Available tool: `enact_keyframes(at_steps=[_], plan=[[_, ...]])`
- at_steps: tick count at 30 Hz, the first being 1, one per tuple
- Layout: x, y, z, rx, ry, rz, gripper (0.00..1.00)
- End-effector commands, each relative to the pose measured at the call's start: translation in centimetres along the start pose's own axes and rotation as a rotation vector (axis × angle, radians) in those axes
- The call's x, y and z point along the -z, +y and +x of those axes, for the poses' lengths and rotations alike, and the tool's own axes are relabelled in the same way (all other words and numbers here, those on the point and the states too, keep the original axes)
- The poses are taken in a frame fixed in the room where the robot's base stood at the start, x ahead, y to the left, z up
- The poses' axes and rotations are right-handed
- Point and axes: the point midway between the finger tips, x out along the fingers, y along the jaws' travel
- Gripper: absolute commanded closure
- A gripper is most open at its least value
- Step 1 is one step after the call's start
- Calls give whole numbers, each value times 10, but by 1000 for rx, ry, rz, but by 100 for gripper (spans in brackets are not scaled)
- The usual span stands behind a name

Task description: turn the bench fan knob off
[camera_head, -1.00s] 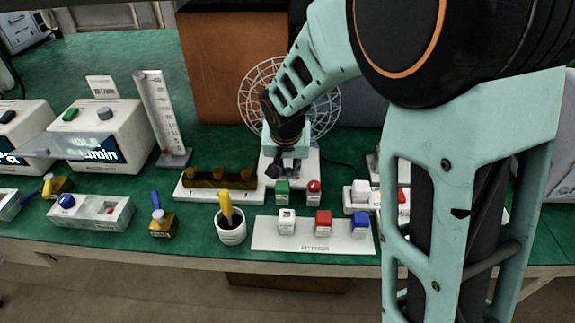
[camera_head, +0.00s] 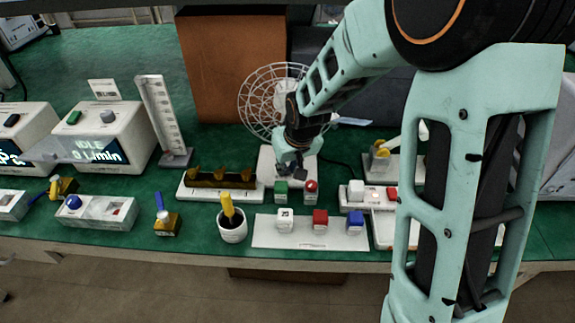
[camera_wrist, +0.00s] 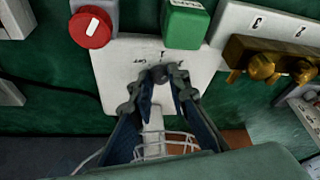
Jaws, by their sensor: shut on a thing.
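The bench fan has a round wire cage (camera_head: 256,100) and stands behind my gripper. Its white base plate (camera_head: 267,160) lies on the green bench top and also shows in the wrist view (camera_wrist: 118,68). My gripper (camera_head: 287,170) points down over this plate. In the wrist view the fingertips (camera_wrist: 162,74) come close together at the printed marks on the plate, shut on the fan knob. The knob is mostly hidden by the fingertips, so its pointing direction cannot be read.
A white rack with brown fittings (camera_head: 220,192) is to the left. A white tray with small blocks (camera_head: 265,238) lies in front. A brown box (camera_head: 220,70) stands behind.

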Motion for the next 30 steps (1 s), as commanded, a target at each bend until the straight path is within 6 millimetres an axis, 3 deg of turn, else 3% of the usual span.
enact_keyframes(at_steps=[6,7,12,30], plan=[[0,0,0,0,0,0,100],[0,0,0,0,0,0,83],[0,0,0,0,0,0,66],[0,-1,1,-12,2,23,66]])
